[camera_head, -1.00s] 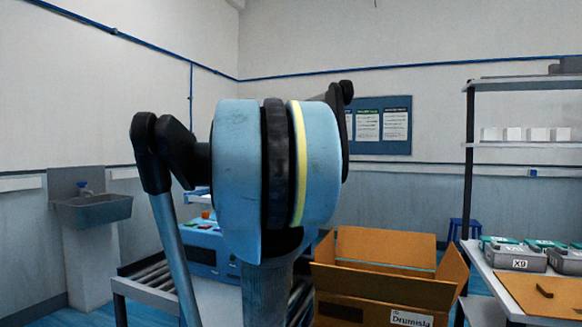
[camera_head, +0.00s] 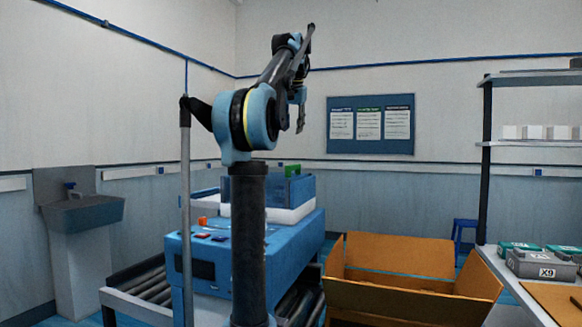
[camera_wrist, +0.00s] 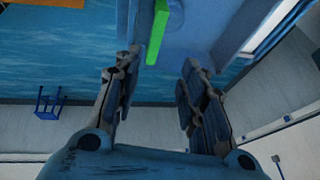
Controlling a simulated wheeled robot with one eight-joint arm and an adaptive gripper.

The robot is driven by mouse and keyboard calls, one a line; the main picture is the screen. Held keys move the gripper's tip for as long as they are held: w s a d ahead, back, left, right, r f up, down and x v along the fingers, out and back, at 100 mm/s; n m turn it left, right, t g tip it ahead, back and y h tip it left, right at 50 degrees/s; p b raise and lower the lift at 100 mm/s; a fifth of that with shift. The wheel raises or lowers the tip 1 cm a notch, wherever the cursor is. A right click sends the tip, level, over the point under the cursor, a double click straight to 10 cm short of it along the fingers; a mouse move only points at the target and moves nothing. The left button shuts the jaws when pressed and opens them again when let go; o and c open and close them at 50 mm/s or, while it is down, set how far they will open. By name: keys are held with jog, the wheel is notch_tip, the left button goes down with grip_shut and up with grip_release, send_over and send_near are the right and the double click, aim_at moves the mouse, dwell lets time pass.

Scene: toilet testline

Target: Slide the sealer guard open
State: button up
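A green handle (camera_head: 292,170) stands at the guard's top. My gripper (camera_head: 300,122) hangs fingers-down above the handle, apart from it. In the wrist view my gripper (camera_wrist: 160,58) is open and empty, with its two fingers well spread. The green handle (camera_wrist: 157,32) lies beyond the fingertips, roughly between them, beside the blue sealer at the upper right.
A roller conveyor (camera_head: 140,290) runs under the sealer. An open cardboard box (camera_head: 395,297) stands to its right. A shelf rack (camera_head: 487,160) and a bench with grey cases (camera_head: 540,265) are at the far right. A sink (camera_head: 82,213) is at the left; a blue stool (camera_head: 464,232) is behind.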

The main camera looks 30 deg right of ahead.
jog(key=x, duration=1.1)
jog(key=d+x, duration=0.1)
jog(key=x, duration=0.5)
jog(key=shift+f, duration=0.1)
grip_shut()
